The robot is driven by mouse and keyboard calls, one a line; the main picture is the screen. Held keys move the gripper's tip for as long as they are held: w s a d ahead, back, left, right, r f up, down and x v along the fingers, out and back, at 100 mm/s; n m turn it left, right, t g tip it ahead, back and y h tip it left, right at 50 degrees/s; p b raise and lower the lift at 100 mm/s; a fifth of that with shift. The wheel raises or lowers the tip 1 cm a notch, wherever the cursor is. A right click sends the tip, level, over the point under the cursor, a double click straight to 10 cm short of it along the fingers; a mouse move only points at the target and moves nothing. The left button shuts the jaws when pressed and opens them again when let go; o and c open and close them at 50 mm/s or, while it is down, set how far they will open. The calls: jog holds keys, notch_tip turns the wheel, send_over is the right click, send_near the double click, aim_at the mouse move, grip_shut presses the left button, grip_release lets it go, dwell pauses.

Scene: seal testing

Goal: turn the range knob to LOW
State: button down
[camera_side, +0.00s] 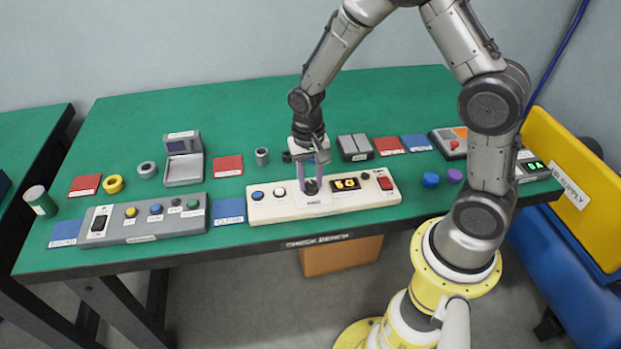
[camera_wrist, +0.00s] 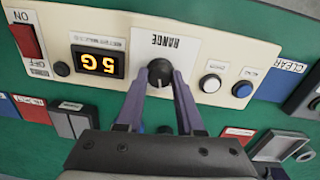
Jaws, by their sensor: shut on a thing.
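The range knob (camera_wrist: 159,72) is a small round black knob on a white plate marked RANGE, upside down in the wrist view. It sits on the cream control panel (camera_side: 270,212) at the table's front edge. My gripper (camera_wrist: 160,78) points down at the panel with its two purple-grey fingers shut on the knob, one on each side. In the side view my gripper (camera_side: 311,182) covers much of the knob. A LOW mark is not readable in either view, and I cannot tell the knob's setting.
An orange-lit display (camera_wrist: 99,65) and a red ON/OFF switch (camera_wrist: 26,40) sit on one side of the knob. A white button (camera_wrist: 210,83) and a blue button (camera_wrist: 242,89) sit on the other. A grey button box (camera_side: 150,222) stands left of the panel.

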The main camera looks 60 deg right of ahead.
aim_at(309, 185)
jog(key=n, duration=0.4)
jog(key=shift+r+n, duration=0.1)
jog(key=shift+n, duration=0.3)
dwell(0.4)
jog(key=c, duration=0.5)
grip_release()
jog(key=shift+c, duration=0.2)
notch_tip(309, 185, up, 14)
jog(key=shift+a, duration=0.25)
